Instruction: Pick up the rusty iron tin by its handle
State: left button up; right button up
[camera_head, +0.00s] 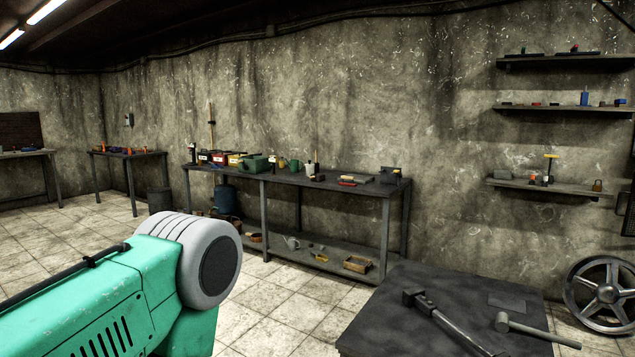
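I cannot make out the rusty iron tin for certain. A small brown object (597,186) with what may be a loop handle sits at the right end of the lowest wall shelf; it is too small to identify. Brownish containers (254,237) on the lower shelf of the long workbench are also too small to tell. A teal and grey part of my own body fills the lower left. Neither of my grippers is in view.
A dark table (400,325) with a hammer (440,318) and a mallet (530,329) stands in front at right. A long workbench (335,187) with several containers lines the wall. A spoked wheel (607,294) stands at far right. Tiled floor (285,325) lies open between.

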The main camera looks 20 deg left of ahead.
aim_at(316, 177)
jog(key=i+j+u, duration=0.6)
jog(key=i+u, duration=0.25)
jog(key=i+j+u, duration=0.25)
jog(key=i+u, duration=0.2)
jog(key=i, duration=0.55)
jog(key=i+u, duration=0.45)
jog(key=i, duration=0.5)
jog(key=i+l+z, duration=0.15)
jog(key=i+z, duration=0.7)
jog(key=i+j+z, duration=0.1)
jog(key=i+z, duration=0.35)
jog(key=i+j+z, duration=0.2)
jog(key=z, duration=0.25)
jog(key=i+j, duration=0.05)
jog(key=i, duration=0.05)
